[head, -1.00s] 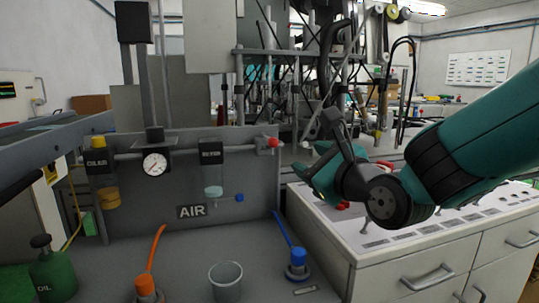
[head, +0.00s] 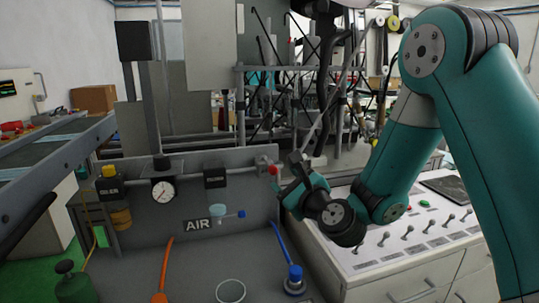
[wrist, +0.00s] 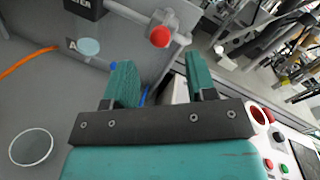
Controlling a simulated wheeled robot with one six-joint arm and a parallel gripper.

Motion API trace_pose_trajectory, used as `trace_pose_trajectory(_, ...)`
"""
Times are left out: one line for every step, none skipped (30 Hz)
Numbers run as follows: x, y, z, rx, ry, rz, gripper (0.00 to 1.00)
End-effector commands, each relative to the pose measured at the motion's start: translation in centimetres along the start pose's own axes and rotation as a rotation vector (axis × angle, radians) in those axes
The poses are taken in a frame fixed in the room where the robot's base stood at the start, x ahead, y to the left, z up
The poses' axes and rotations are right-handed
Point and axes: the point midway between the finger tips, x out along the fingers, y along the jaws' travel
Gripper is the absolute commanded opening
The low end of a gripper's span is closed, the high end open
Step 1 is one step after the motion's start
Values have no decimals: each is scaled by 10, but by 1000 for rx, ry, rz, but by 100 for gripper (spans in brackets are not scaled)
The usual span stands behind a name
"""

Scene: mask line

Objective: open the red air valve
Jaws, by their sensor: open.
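The red air valve (head: 273,169) is a small red knob at the right end of the grey pipe, on the panel marked AIR. In the wrist view the red knob (wrist: 160,37) shows just ahead of the fingertips and between their lines. My gripper (head: 287,192) is beside the valve in the head view, close to it; whether it touches cannot be told there. In the wrist view my gripper (wrist: 158,75) has its two green fingers apart with nothing between them, and the knob appears beyond the tips.
A round gauge (head: 163,190) hangs on the pipe. The white control console (head: 400,245) with switches lies right, beneath my arm. An oil can (head: 75,284) stands at left.

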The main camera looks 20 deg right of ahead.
Motion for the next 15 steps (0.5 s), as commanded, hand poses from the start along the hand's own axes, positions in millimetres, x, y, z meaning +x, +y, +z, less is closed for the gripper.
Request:
trace_pose_trajectory(8, -4, 7, 2, 1, 2, 51)
trace_pose_trajectory(13, -4, 7, 1, 2, 2, 51)
trace_pose_trajectory(19, -4, 7, 0, 2, 2, 51)
trace_pose_trajectory(23, -4, 7, 0, 2, 2, 51)
trace_pose_trajectory(28, -4, 7, 1, 1, 2, 51)
trace_pose_trajectory(33, -3, 7, 1, 1, 3, 51)
trace_pose_trajectory(37, -4, 7, 1, 1, 3, 51)
trace_pose_trajectory(41, -4, 7, 0, 1, 3, 51)
trace_pose_trajectory(45, -4, 7, 0, 1, 2, 51)
trace_pose_trajectory(49, -4, 7, 1, 1, 2, 51)
trace_pose_trajectory(52, -4, 7, 1, 1, 2, 51)
trace_pose_trajectory(57, -4, 7, 0, 1, 1, 51)
trace_pose_trajectory(60, -4, 6, 0, 1, 2, 51)
trace_pose_trajectory(64, -4, 7, 0, 1, 1, 51)
trace_pose_trajectory(67, -4, 7, 1, 1, 1, 51)
